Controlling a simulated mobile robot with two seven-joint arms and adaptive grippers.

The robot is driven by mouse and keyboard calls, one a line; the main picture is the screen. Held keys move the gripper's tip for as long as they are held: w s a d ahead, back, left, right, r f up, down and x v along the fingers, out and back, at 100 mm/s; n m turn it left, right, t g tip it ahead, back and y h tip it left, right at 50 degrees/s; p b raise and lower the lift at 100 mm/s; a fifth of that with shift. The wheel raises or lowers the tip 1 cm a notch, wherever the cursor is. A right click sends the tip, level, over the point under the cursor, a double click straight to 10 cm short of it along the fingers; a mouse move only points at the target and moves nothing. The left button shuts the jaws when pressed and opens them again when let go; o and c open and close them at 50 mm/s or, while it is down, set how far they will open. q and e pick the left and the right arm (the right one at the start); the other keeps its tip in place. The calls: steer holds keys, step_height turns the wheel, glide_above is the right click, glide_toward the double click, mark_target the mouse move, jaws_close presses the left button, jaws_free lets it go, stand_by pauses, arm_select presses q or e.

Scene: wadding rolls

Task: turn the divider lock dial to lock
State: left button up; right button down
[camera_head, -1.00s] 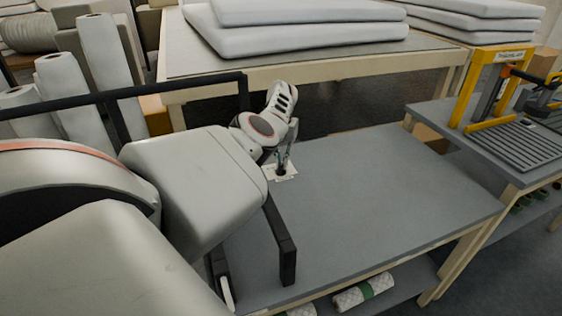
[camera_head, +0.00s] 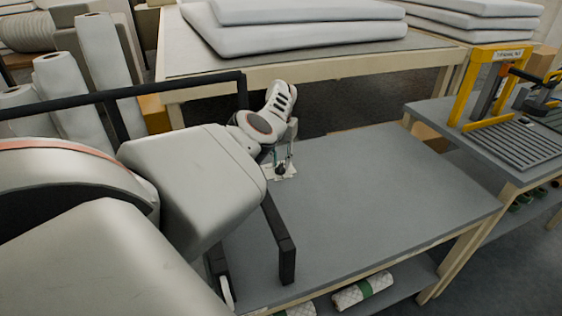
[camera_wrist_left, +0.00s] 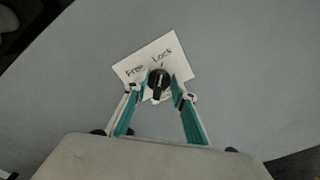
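The dial (camera_wrist_left: 159,84) is a black knob with a raised bar, on a white plate (camera_wrist_left: 181,61) marked "Free" at the left and "Lock" at the top. The bar runs nearly up and down in the left wrist view, its upper end towards "Lock"; which end is the pointer is unclear. In the head view, the left gripper (camera_head: 282,167) is over the plate (camera_head: 291,174), and the dial (camera_head: 280,169) shows small between the fingers. My right gripper is out of view.
The plate lies on a grey table (camera_head: 380,190), bare to the right. A black rail frame (camera_head: 284,250) stands at the table's left, near my left arm. A yellow-framed device (camera_head: 487,90) stands on the right bench. White wadding rolls (camera_head: 107,65) stand at the left.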

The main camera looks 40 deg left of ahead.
mark_target(281, 163)
arm_select(q)
steer(key=shift+r, duration=0.1)
step_height(281, 163, up, 12)
stand_by(0.5)
stand_by(0.5)
